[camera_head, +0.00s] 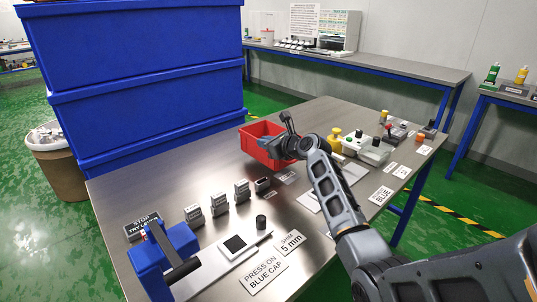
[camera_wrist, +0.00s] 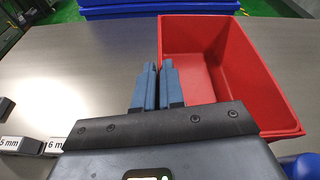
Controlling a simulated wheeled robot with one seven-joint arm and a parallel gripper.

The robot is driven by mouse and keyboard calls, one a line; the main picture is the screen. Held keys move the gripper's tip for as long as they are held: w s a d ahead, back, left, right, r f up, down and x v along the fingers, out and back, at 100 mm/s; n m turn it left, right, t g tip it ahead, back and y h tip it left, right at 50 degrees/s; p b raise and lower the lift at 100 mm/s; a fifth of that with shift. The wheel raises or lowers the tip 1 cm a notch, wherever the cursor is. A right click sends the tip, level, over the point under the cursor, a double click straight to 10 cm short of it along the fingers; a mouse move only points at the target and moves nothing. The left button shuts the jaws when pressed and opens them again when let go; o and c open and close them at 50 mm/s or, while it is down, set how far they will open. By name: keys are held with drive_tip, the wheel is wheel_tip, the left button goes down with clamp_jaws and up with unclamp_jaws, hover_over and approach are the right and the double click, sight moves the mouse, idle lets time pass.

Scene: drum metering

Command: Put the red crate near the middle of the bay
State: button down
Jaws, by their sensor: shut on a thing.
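The red crate (camera_head: 252,145) is on or just above the steel table, on its far side beside the blue stacked bins; I cannot tell if it touches the table. It is open-topped and looks empty in the wrist view (camera_wrist: 224,50). My gripper (camera_head: 270,143) reaches it from the right. In the wrist view, my gripper's blue fingers (camera_wrist: 158,68) are close together at the crate's left wall, shut on it. The fingers partly hide that wall. No area clearly marked as the bay can be made out.
Blue bins (camera_head: 140,90) rise tall behind the table (camera_head: 200,170). Small grey labelled blocks (camera_head: 218,203) stand in a row in front of the crate. A blue press (camera_head: 163,250) is at the front left. Buttons and a yellow-topped item (camera_head: 335,140) stand to the right.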

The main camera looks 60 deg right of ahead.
sight(266, 165)
drive_tip(key=shift+f, duration=1.9)
drive_tip(key=c, duration=1.2)
unclamp_jaws()
drive_tip(key=shift+f, duration=0.1)
drive_tip(key=shift+c, duration=0.2)
drive_tip(key=shift+s, duration=0.1)
